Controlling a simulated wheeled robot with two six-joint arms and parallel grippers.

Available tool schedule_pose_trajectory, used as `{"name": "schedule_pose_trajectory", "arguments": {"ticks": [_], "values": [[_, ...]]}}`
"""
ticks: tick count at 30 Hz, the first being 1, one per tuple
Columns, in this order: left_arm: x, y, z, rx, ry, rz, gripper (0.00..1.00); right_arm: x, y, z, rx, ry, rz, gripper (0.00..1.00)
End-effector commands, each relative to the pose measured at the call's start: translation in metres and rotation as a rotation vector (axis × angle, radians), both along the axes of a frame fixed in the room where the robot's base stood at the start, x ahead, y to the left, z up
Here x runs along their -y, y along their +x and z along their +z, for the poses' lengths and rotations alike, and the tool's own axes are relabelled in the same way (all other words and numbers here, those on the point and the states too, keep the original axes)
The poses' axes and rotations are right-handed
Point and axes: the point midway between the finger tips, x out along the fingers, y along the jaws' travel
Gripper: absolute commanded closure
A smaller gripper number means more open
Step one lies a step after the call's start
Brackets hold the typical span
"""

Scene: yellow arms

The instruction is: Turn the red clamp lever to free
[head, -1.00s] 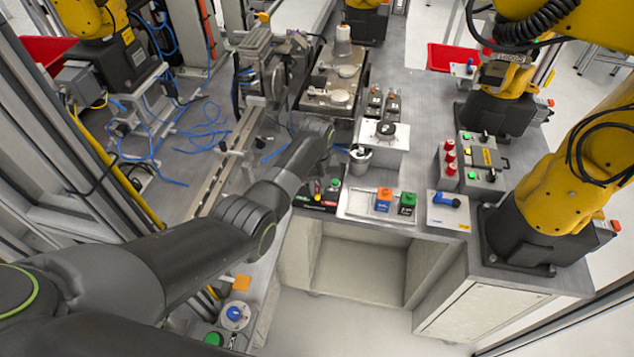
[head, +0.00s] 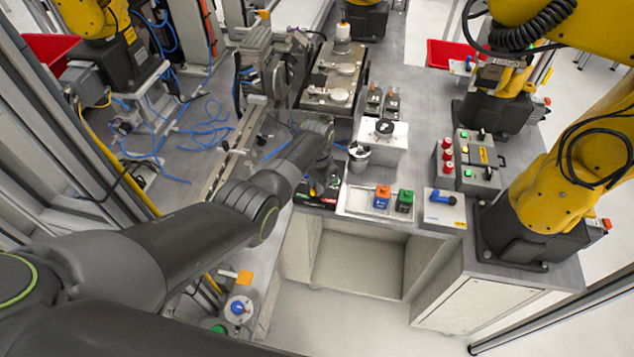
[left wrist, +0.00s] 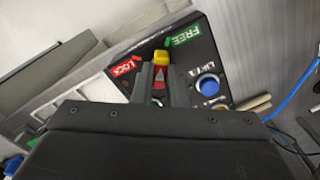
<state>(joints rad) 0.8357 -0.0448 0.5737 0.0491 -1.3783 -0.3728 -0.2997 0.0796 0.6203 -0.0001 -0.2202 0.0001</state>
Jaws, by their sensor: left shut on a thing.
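The red clamp lever (left wrist: 160,73) with its yellow tip sits between the two fingers of my left gripper (left wrist: 158,78) in the left wrist view. The gripper is shut on it. The lever's tip points between the red LOCK label (left wrist: 127,67) and the green FREE label (left wrist: 186,40) on a black panel (left wrist: 208,57). In the head view my left gripper (head: 318,182) is over this panel at the bench's front edge and hides the lever. My right gripper is not in view.
A blue button (left wrist: 208,85) sits beside the lever on the panel. Right of it in the head view are a white tray (head: 357,207) with an orange-topped block (head: 382,196) and a green-topped block (head: 404,200). A metal cup (head: 359,155) stands behind the tray.

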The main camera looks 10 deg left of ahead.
Motion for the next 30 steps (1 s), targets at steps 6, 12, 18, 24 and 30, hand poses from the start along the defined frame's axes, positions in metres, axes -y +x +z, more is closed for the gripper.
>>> {"name": "schedule_pose_trajectory", "arguments": {"ticks": [6,12,18,24,30], "values": [[0.0002,0.0016,0.0018,0.004,-0.001,-0.125,1.0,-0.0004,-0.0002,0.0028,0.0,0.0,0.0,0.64],[0.0002,0.0016,0.0016,0.004,-0.001,-0.19,1.0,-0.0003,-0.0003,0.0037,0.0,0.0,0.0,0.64],[0.0002,0.0016,0.0015,0.004,-0.001,-0.215,1.0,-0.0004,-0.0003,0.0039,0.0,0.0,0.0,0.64],[0.0003,0.0017,0.0016,0.006,-0.001,-0.219,1.0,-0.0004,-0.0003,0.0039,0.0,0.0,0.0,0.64],[0.0003,0.0018,0.0017,0.006,-0.001,-0.218,0.83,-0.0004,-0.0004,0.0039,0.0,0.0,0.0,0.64]]}}
